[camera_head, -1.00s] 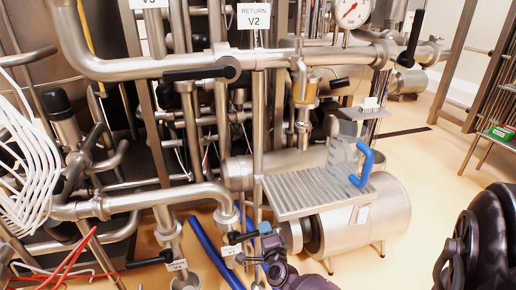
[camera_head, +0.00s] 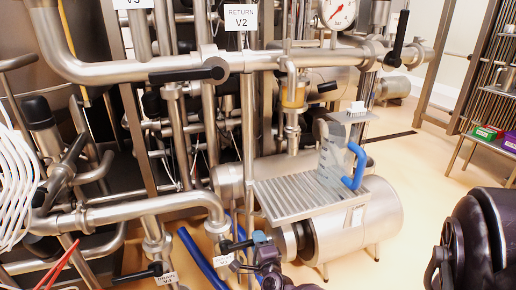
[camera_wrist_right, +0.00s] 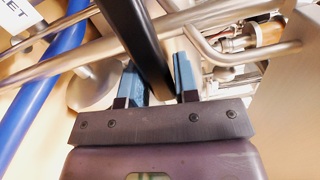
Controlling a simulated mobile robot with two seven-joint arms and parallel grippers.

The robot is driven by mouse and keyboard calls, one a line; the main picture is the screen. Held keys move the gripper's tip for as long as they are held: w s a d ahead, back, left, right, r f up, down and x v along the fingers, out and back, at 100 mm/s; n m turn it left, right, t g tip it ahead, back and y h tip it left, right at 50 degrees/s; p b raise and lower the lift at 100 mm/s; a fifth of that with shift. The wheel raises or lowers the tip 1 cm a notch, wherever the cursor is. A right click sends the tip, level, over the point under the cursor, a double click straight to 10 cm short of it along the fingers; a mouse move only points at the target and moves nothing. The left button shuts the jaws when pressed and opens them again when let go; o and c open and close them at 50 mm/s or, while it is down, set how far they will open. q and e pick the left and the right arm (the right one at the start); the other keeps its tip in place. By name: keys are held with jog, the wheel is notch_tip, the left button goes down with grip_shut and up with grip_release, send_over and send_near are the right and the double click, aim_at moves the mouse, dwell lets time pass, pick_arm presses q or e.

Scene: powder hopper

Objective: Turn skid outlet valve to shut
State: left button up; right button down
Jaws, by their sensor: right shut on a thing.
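The skid outlet valve's black lever handle (camera_head: 236,245) shows low in the middle of the head view, beside a small white tag (camera_head: 223,260). My right gripper (camera_head: 261,238) is at the handle's right end. In the right wrist view, the black handle (camera_wrist_right: 140,40) runs between the two blue-tipped fingers of my right gripper (camera_wrist_right: 160,82), which is shut on it. A label ending in "LET" (camera_wrist_right: 30,30) shows at the upper left there. Part of the valve body is hidden behind the gripper and pipes. My left gripper is in neither view.
A grated metal step (camera_head: 300,198) with a blue handle (camera_head: 355,167) sits above a steel cylinder (camera_head: 350,225), right of my gripper. Another black lever (camera_head: 138,274) is at lower left, and one (camera_head: 188,75) higher up. Open floor lies to the right.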

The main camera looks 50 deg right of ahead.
jog(key=c, duration=1.3)
grip_release()
jog(key=shift+s+a+f, duration=0.15)
jog(key=shift+f, duration=0.35)
jog(key=shift+s+a+f, duration=0.1)
jog(key=shift+s+f, duration=0.05)
jog(key=shift+f, duration=0.3)
jog(key=o, duration=0.3)
jog(key=shift+w+f, duration=0.15)
jog(key=shift+o, duration=0.2)
jog(key=shift+d+r, duration=0.15)
jog(key=shift+r, duration=0.05)
